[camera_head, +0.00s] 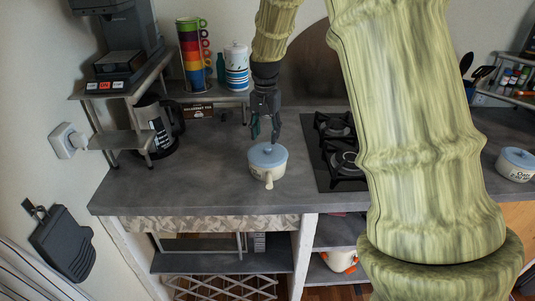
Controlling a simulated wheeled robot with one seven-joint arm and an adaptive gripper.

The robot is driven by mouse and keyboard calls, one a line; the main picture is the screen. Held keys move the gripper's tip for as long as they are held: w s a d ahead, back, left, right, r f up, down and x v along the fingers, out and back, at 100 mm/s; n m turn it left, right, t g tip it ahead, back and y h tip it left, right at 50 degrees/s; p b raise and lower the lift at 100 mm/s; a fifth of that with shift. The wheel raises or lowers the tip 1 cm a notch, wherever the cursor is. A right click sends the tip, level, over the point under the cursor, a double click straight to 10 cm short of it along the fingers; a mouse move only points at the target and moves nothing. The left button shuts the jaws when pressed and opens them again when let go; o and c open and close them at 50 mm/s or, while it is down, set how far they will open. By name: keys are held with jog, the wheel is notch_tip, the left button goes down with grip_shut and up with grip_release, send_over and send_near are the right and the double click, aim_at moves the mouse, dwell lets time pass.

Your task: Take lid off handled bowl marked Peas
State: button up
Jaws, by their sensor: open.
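A cream handled bowl (268,175) stands upright on the grey counter, its short handle pointing toward the front edge. A blue lid (268,154) with a small knob sits on top of it. Any marking on this bowl is too small to read. My gripper (265,135) hangs fingers down just above and behind the lid. Its fingers are apart with nothing visible between them, and I cannot tell whether they touch the knob. A second cream bowl with a blue lid (518,157) stands at the far right, with dark lettering that I cannot read clearly.
A black gas hob (343,158) lies right of the bowl. The counter (190,180) left of the bowl is clear. My arm hides part of the right side.

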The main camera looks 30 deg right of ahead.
aim_at(268, 147)
jog(key=shift+s+f, duration=0.15)
jog(key=shift+s, duration=0.05)
jog(key=shift+s+d+f+p, duration=0.1)
jog(key=shift+f+p, duration=0.35)
jog(key=shift+f, duration=0.75)
jog(key=shift+s+d+f+p, duration=0.1)
jog(key=shift+f+p, duration=0.35)
jog(key=shift+f, duration=0.7)
grip_shut()
